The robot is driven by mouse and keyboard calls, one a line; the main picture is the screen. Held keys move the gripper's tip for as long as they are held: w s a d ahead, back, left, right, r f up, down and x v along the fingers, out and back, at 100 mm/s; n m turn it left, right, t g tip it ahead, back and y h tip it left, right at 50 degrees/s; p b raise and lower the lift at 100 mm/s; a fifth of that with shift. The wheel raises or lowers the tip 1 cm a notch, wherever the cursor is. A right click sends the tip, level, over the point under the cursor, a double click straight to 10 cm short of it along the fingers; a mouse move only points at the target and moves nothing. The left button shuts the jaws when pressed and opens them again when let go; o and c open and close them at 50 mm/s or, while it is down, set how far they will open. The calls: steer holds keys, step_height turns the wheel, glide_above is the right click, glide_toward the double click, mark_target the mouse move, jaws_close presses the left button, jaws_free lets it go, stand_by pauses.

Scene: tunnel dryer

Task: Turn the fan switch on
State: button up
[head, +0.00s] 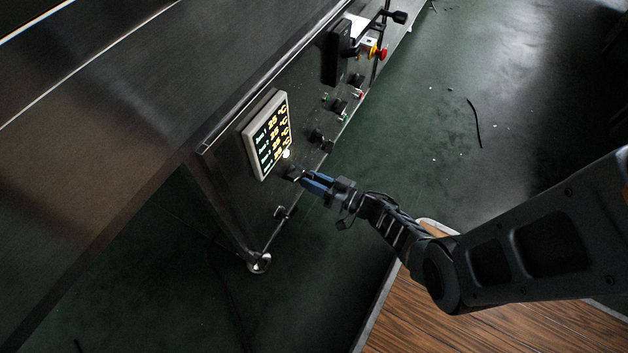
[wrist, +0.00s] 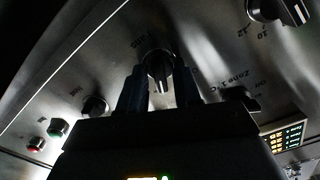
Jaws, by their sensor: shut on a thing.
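A black rotary knob (wrist: 158,62) with a light pointer mark sits on the metal control panel (head: 225,165). In the wrist view it is between the two fingers of my gripper (wrist: 160,85), which is shut on it. In the head view my gripper (head: 304,180) with blue fingers reaches the panel just below the lit display (head: 267,137). The knob's dark body (head: 292,173) is partly hidden there by the fingertips.
A numbered knob (wrist: 292,10) is at upper right. A dark handle box (head: 338,52) stands farther along the panel. Open green floor (head: 430,130) lies right.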

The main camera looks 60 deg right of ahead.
steer(key=shift+m, duration=1.6)
steer(key=o, duration=0.7)
steer(key=shift+s, duration=0.1)
steer(key=s, duration=0.7)
steer(key=shift+s+d+p, duration=0.15)
steer(key=shift+s+p, duration=0.15)
steer(key=shift+s, duration=0.05)
